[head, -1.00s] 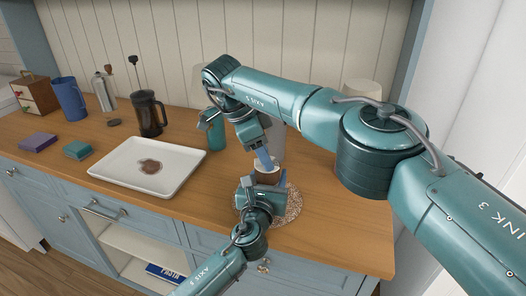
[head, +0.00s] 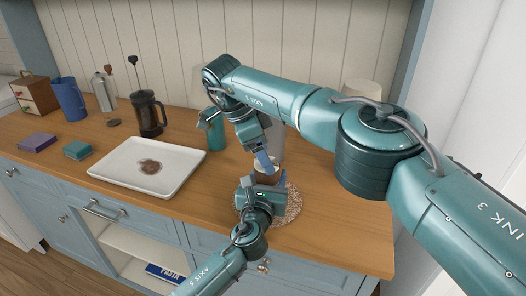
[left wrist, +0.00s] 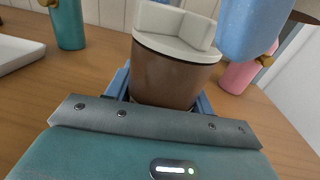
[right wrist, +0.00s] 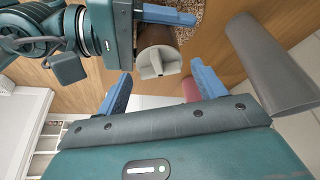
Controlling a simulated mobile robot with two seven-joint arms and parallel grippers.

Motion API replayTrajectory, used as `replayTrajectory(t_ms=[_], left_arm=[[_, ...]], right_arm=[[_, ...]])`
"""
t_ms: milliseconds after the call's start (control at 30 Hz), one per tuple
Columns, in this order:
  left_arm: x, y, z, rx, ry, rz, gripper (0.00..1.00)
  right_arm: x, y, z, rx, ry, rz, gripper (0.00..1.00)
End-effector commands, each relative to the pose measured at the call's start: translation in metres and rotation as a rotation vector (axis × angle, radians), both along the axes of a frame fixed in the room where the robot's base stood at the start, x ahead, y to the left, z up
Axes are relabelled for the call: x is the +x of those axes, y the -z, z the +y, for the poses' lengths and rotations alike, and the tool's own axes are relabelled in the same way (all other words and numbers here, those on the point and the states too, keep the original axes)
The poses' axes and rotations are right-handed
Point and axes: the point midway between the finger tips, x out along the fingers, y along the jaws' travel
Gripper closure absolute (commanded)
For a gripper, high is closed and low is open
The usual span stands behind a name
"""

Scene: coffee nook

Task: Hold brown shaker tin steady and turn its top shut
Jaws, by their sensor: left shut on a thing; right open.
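The brown shaker tin (left wrist: 172,78) stands upright in the left wrist view, with a pale ridged top (left wrist: 178,30) on it and a dark line where the two meet. In the head view the tin (head: 267,179) is small and partly hidden. My left gripper (head: 262,188) is shut around its sides. My right gripper (right wrist: 158,78) is open, its blue fingers apart near the top. The ridged top also shows in the right wrist view (right wrist: 158,63). One right finger (left wrist: 247,28) shows beside the top in the left wrist view; contact is unclear.
A speckled round mat (head: 292,205) lies under the tin area. A white tray (head: 185,180) with a brown stain and a French press (head: 149,115) are left.

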Motion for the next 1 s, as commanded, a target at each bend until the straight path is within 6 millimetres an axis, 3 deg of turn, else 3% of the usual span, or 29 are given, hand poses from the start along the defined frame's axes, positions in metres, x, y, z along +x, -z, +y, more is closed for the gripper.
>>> replayTrajectory(t_ms=[133, 400, 500, 667, 1000], left_arm=[[0.0, 0.0, 0.0, 0.0, 0.0, 0.001, 0.73], [0.0, 0.001, 0.0, 0.0, 0.0, 0.001, 0.73], [0.0, 0.001, 0.0, 0.0, 0.0, 0.001, 0.73], [0.0, 0.001, 0.0, 0.0, 0.0, 0.001, 0.73], [0.0, 0.0, 0.0, 0.0, 0.0, 0.001, 0.73]], right_arm=[[0.003, -0.027, -0.004, 0.09, 0.016, 0.022, 0.31], [0.003, -0.104, -0.01, 0.34, 0.007, 0.07, 0.31], [0.002, -0.113, -0.01, 0.375, 0.0, 0.076, 0.31], [0.002, -0.095, -0.011, 0.382, -0.002, 0.081, 0.31], [0.002, -0.027, -0.011, 0.38, 0.0, 0.079, 0.31]])
